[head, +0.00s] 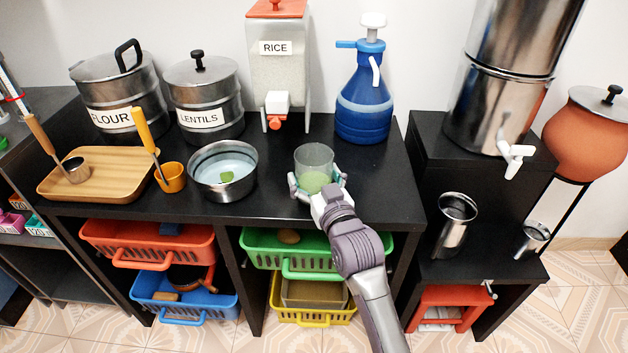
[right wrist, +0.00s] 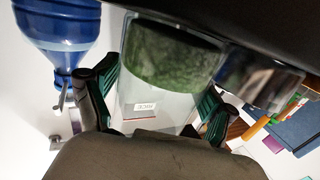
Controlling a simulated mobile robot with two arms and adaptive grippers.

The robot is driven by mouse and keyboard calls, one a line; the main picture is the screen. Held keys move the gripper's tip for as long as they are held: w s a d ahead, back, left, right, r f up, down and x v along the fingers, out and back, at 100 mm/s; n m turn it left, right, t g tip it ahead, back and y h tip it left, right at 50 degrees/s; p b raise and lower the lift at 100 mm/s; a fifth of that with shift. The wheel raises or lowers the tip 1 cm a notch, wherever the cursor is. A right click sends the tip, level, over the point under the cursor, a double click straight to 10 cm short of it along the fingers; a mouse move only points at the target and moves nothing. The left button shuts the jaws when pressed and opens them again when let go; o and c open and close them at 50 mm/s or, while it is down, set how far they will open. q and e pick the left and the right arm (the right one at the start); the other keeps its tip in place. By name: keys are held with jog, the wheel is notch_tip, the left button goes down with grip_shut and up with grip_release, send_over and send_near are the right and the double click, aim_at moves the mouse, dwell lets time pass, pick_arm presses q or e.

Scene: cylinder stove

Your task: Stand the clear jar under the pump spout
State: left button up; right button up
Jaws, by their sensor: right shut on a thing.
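The clear jar (head: 314,157) is upright near the front edge of the black table, with a greenish lower part. My right gripper (head: 317,190) is shut on it, its fingers on either side of the jar. The right wrist view, upside down, also shows the jar (right wrist: 165,85) between the fingers (right wrist: 155,105). I cannot tell whether its base touches the table. My left gripper is out of view.
A rice dispenser (head: 279,62) stands behind the jar. A steel bowl (head: 223,171) is to its left, with an orange cup (head: 171,177) and wooden tray (head: 105,172) beyond. The black tabletop (head: 370,175) is bare right of the jar. A steel urn stands at right.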

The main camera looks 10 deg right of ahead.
jog(key=shift+f, duration=0.1)
jog(key=o, duration=1.1)
jog(key=shift+f, duration=0.2)
jog(key=shift+o, duration=1.3)
jog(key=shift+r, duration=0.1)
